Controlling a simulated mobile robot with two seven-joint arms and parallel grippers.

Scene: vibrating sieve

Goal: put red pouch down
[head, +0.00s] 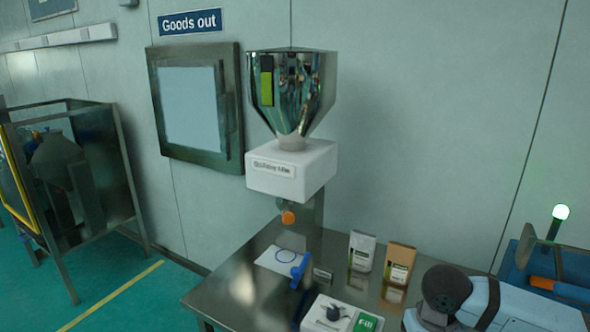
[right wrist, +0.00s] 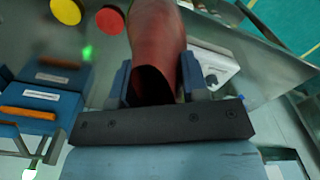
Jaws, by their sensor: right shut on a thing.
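The red pouch (right wrist: 157,35) stands out beyond my right gripper (right wrist: 155,82) in the right wrist view. The gripper's blue fingers are on either side of the pouch's near end and are shut on it. The pouch does not show in the head view. There, only part of my right arm shows at the lower right, and its fingers are out of the picture. My left gripper is in neither view.
A steel table (head: 232,285) bears a white pouch (head: 362,250), a brown pouch (head: 399,262), a blue item (head: 300,270) and a white box (head: 313,318). A hopper machine (head: 291,170) stands at its back. Blue bins (right wrist: 60,100) are at left in the wrist view.

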